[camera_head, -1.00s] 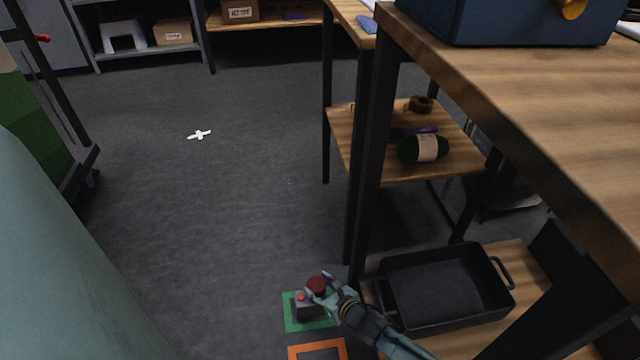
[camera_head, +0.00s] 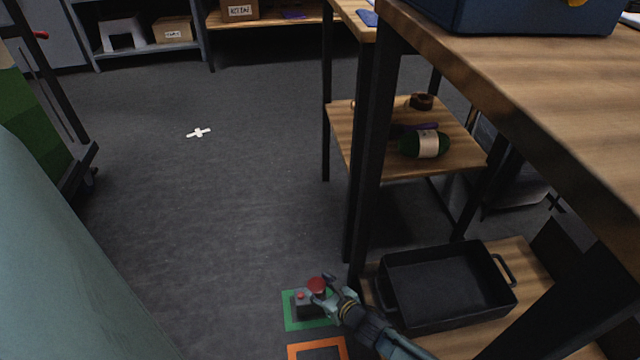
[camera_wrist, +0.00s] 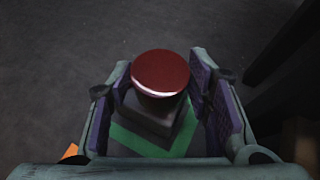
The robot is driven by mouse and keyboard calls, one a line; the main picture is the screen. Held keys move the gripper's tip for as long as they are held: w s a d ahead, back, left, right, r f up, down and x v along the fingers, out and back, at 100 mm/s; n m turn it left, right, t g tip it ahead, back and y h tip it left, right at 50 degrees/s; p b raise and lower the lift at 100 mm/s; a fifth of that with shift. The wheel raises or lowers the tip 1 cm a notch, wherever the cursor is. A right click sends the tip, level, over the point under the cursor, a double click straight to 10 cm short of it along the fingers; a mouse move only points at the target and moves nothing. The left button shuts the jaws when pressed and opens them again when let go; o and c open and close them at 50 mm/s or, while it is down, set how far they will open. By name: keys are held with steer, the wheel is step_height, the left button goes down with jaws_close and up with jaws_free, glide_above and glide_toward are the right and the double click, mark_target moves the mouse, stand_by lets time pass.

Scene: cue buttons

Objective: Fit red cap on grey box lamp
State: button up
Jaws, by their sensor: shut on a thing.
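The red cap (camera_head: 317,284) is a dark red round disc. It also shows in the wrist view (camera_wrist: 160,72), between the two fingers of my gripper (camera_head: 323,288), which is shut on it. The grey box (camera_head: 308,306) sits on the floor inside a green-bordered square (camera_head: 290,321). A small red spot (camera_head: 300,296) shows on its top, left of the cap. In the wrist view the box (camera_wrist: 150,120) lies under the cap, partly hidden by it. I cannot tell whether cap and box touch.
An orange-bordered square (camera_head: 296,349) lies in front of the green one. To the right, a black pan (camera_head: 450,285) sits on a low wooden shelf under the table (camera_head: 530,110). A dark table leg (camera_head: 366,170) stands close behind my gripper. Open floor lies left.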

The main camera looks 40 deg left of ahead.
steer(key=shift+f, duration=0.2)
steer(key=o, duration=0.7)
steer(key=shift+c, duration=0.2)
steer(key=shift+p+v, duration=0.6)
steer(key=shift+v, duration=0.15)
steer(key=p+v, duration=0.5)
steer(key=v, duration=0.4)
steer(key=shift+d+p, duration=0.25)
steer(key=shift+p, duration=0.1)
steer(key=shift+r, duration=0.15)
